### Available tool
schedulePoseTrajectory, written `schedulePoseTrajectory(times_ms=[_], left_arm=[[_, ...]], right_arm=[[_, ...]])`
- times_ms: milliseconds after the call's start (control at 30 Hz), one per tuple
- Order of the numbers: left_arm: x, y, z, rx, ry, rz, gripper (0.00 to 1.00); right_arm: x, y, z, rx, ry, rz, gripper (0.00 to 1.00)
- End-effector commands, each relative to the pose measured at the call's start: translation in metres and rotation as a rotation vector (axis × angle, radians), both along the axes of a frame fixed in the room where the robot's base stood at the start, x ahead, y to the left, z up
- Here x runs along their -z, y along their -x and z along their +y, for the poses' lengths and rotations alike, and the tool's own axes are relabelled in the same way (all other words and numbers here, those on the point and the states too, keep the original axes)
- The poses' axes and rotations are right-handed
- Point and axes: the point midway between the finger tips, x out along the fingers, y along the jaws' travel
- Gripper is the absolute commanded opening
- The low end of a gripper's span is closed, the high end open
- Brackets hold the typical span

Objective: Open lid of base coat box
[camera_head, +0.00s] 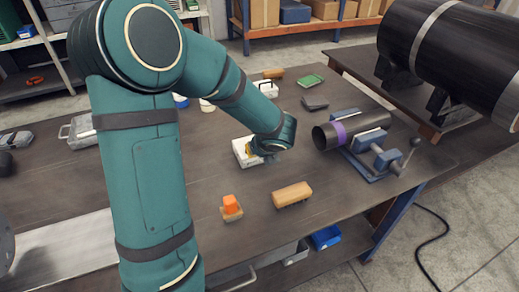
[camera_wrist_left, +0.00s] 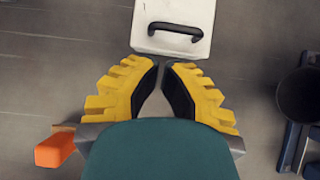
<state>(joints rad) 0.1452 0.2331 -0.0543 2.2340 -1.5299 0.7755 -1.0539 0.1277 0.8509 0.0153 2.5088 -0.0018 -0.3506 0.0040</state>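The base coat box appears to be the white box with a black handle on its lid, at the top of the left wrist view (camera_wrist_left: 172,12). In the head view this seems to be the white box (camera_head: 241,150) near the middle of the table, partly hidden by my arm. The lid looks closed. My left gripper (camera_wrist_left: 161,66) has yellow fingers with black pads. Its tips are nearly together, with nothing between them, just short of the box's handle side. In the head view the gripper is mostly hidden behind the wrist. My right gripper is not in view.
An orange-topped block (camera_head: 231,207) and a tan brush (camera_head: 292,194) lie nearer the front. Another white box (camera_head: 266,89) and a green tray (camera_head: 311,81) stand farther back.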

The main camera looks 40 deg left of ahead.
Motion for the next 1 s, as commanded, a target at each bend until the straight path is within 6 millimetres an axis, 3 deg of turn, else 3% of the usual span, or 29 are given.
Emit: schedulePoseTrajectory(times_ms=[200, 400, 1000], left_arm=[[0.032, -0.009, 0.020, -0.002, 0.001, 0.003, 0.00], [0.045, -0.015, 0.029, -0.001, 0.001, 0.001, 0.00], [0.044, -0.016, 0.031, -0.001, 0.011, 0.005, 0.00]], right_arm=[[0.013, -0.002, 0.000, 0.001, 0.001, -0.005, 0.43], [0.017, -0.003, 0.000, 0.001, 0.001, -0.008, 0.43], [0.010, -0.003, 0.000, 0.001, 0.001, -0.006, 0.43]])
